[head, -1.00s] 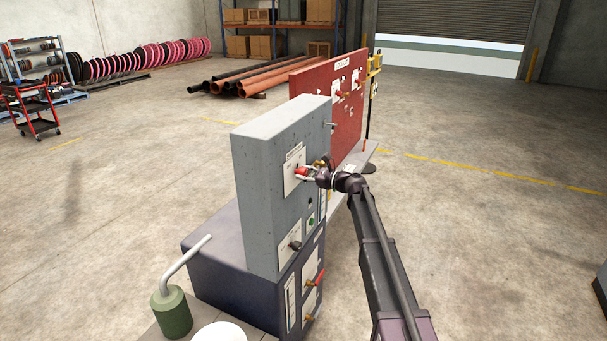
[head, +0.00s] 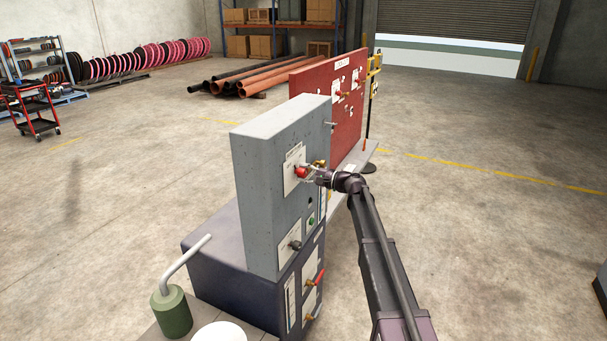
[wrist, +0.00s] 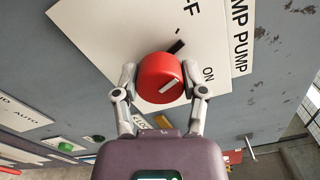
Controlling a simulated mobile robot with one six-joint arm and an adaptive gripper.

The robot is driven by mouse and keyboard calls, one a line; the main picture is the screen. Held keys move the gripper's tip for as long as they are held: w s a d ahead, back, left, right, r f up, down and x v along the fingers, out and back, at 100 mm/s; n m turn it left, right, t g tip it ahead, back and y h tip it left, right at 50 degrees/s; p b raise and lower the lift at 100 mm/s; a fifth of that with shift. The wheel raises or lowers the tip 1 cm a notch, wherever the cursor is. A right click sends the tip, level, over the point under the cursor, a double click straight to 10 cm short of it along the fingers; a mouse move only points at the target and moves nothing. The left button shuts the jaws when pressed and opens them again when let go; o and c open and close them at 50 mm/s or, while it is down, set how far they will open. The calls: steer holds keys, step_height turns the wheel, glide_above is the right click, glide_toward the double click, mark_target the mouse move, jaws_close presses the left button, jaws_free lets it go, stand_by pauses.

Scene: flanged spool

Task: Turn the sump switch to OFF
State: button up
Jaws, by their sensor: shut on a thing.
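The sump switch is a round red knob (wrist: 160,78) with a white line on its face, on a white plate (wrist: 115,35) on the grey panel. In the wrist view the plate reads "MP PUMP" and "ON", with a partly hidden "F" above. The white line slants up to the right, on the side toward "ON". A short black mark shows beyond the knob. My gripper (wrist: 160,92) has one finger on each side of the knob and is shut on it. In the head view the red knob (head: 301,172) is partly covered by my gripper (head: 308,174).
A dark knob (head: 295,244) sits lower on the grey panel (head: 264,200). Red-handled valves (head: 318,277) are on the dark cabinet below.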

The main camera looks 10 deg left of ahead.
steer(key=shift+n, duration=1.6)
steer(key=o, duration=1.1)
steer(key=shift+o, duration=0.2)
steer(key=shift+d, duration=0.1)
steer(key=v, duration=1.1)
steer(key=shift+s+d, duration=0.15)
steer(key=shift+d, duration=0.25)
